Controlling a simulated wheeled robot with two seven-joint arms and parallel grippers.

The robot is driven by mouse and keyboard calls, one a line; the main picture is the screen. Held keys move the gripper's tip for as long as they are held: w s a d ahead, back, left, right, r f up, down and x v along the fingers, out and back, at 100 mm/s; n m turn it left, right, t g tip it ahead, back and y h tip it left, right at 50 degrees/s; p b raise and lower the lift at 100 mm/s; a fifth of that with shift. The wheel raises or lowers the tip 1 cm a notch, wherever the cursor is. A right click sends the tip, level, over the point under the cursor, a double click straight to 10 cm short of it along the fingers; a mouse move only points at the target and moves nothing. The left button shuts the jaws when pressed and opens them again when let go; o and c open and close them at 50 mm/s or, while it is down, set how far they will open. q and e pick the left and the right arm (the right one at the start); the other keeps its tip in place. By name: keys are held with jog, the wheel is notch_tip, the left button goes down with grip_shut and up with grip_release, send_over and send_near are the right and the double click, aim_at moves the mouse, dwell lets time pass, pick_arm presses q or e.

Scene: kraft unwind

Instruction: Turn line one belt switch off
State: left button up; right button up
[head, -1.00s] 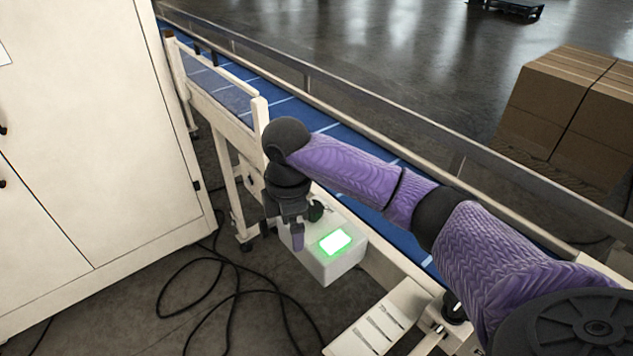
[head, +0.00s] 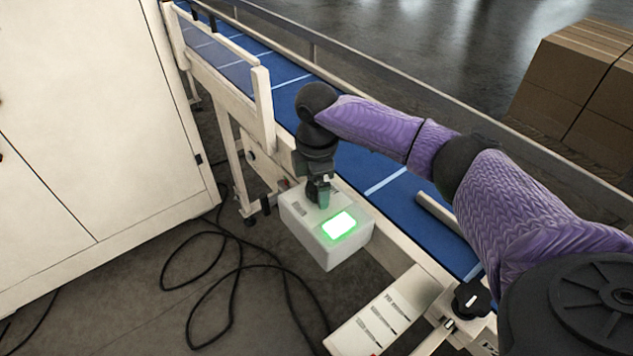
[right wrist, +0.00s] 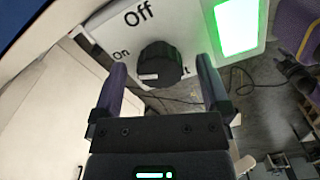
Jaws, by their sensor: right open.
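A white switch box (head: 318,255) with a glowing green panel (head: 339,225) is mounted at the side of the conveyor. In the right wrist view the black rotary knob (right wrist: 161,64) sits on its white face, with "Off" and "On" printed by it and the green panel (right wrist: 237,27) to the right. My right gripper (head: 320,203) is over the box and hides the knob in the head view. In the wrist view its open fingers (right wrist: 161,82) stand on either side of the knob. My left gripper is out of view.
The blue conveyor belt (head: 370,165) runs behind the box. A white cabinet (head: 95,130) stands at the left, and black cables (head: 235,290) lie on the floor. A white label plate (head: 382,312) is at the front. Cardboard boxes (head: 575,85) are stacked at the right.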

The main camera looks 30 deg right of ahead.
jog(key=c, duration=1.3)
jog(key=shift+r+p, duration=0.15)
jog(key=shift+p, duration=0.35)
jog(key=m+p, duration=0.3)
jog(key=p, duration=0.1)
jog(key=shift+r, duration=0.2)
jog(key=m+p, duration=0.3)
jog(key=p, duration=0.1)
jog(key=shift+f+m, duration=0.1)
jog(key=shift+m, duration=0.2)
jog(key=m+p, duration=0.2)
jog(key=m, duration=0.1)
jog(key=shift+m, duration=0.3)
pick_arm(q)
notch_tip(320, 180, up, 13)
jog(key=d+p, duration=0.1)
jog(key=p, duration=0.1)
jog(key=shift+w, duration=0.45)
pick_arm(e)
jog(key=shift+f+m, duration=0.15)
jog(key=shift+m, duration=1.45)
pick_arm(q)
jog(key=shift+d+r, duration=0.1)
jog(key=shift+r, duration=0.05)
pick_arm(e)
jog(key=shift+m, duration=0.4)
jog(key=o, duration=1.3)
